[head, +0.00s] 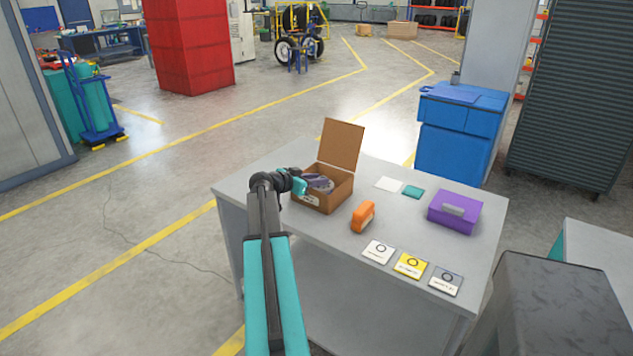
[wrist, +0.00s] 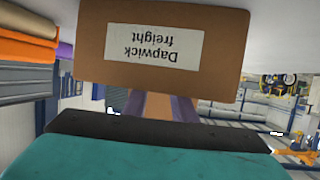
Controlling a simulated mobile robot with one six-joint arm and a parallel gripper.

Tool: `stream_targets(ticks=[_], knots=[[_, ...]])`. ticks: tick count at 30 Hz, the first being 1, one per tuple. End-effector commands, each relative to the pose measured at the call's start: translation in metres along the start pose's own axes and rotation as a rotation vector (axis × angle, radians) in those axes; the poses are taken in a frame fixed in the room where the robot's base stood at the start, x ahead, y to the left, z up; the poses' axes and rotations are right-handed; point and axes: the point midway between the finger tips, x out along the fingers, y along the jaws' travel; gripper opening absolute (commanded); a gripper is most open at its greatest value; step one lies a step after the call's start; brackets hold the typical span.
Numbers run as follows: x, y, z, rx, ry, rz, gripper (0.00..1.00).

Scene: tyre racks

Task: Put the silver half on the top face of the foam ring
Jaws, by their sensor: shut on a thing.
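An open brown cardboard box (head: 325,197) stands on the grey table, its lid (head: 341,145) raised at the back. A rounded purple-grey piece (head: 319,183) shows at the box's mouth. My teal gripper (head: 303,184) is at the box's left rim, beside that piece, and is shut on it. In the wrist view, the dark and teal gripper (wrist: 160,125) hides most of it; purple-grey strips (wrist: 187,106) show past the fingers, with tan between. I cannot tell the silver half from the foam ring here. The wrist view also shows the box's label (wrist: 153,45), upside down.
An orange block (head: 363,216) stands right of the box. A purple case (head: 455,211) sits at the table's right. Three marked cards (head: 411,265) lie along the front edge; a white sheet (head: 388,184) and a teal pad (head: 413,192) lie behind. Clear tabletop separates them.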

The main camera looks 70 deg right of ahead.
Motion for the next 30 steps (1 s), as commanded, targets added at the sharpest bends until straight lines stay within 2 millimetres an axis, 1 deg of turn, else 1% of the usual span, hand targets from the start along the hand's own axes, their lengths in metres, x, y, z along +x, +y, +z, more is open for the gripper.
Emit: stream_targets(ticks=[5,6,8,9,23,26,30], knots=[[0.001,0.000,0.002,0.000,0.001,0.000,0.00],[0.001,0.000,0.001,0.000,0.000,0.000,0.31],[0.001,0.000,0.001,0.000,0.000,0.000,0.41],[0.001,0.000,0.001,0.000,0.000,0.000,0.43],[-0.001,0.000,-0.001,0.000,0.000,0.000,0.43],[-0.010,0.001,0.001,0.000,0.000,0.000,0.43],[-0.028,0.001,0.001,0.000,0.001,-0.002,0.43]])
